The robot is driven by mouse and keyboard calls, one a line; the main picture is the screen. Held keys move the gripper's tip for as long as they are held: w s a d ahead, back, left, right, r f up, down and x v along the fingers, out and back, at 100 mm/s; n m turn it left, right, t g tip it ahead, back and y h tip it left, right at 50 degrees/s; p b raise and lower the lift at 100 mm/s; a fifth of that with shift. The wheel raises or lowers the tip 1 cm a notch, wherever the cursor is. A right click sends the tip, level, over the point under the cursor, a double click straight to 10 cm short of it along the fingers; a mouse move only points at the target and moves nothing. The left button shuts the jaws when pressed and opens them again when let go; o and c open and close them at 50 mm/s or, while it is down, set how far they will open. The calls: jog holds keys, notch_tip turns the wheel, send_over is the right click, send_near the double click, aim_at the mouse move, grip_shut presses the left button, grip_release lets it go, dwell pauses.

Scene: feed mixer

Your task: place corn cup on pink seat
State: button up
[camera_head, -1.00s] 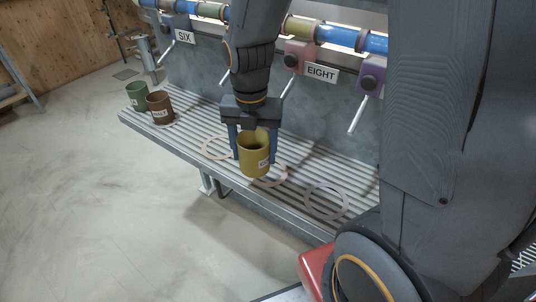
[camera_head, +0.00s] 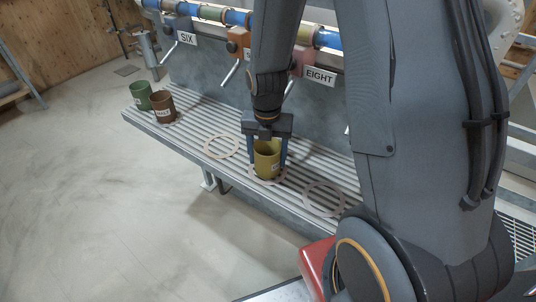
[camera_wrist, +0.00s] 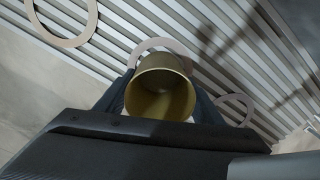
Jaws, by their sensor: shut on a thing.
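The corn cup, an olive-yellow cup (camera_head: 266,163) with a small white label, is upright between the blue fingers of my gripper (camera_head: 267,158), which is shut on it. In the wrist view the cup (camera_wrist: 160,92) shows its open mouth. A pale pinkish ring seat (camera_head: 254,175) lies on the slatted shelf, partly hidden behind and under the cup; it also shows in the wrist view (camera_wrist: 148,48). It lies below the valve by the EIGHT sign (camera_head: 320,76). I cannot tell whether the cup touches the ring or hangs slightly above it.
Free rings lie to the left (camera_head: 221,146) and right (camera_head: 324,198) on the slatted shelf (camera_head: 192,130). A green cup (camera_head: 141,95) and a brown cup (camera_head: 162,106) stand at the shelf's left end. Valves with levers line the wall above.

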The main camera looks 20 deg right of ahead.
jog(key=shift+f, duration=0.2)
jog(key=o, duration=1)
jog(key=shift+o, duration=0.2)
notch_tip(320, 180, up, 12)
jog(key=shift+r+b, duration=0.2)
jog(key=shift+b, duration=0.8)
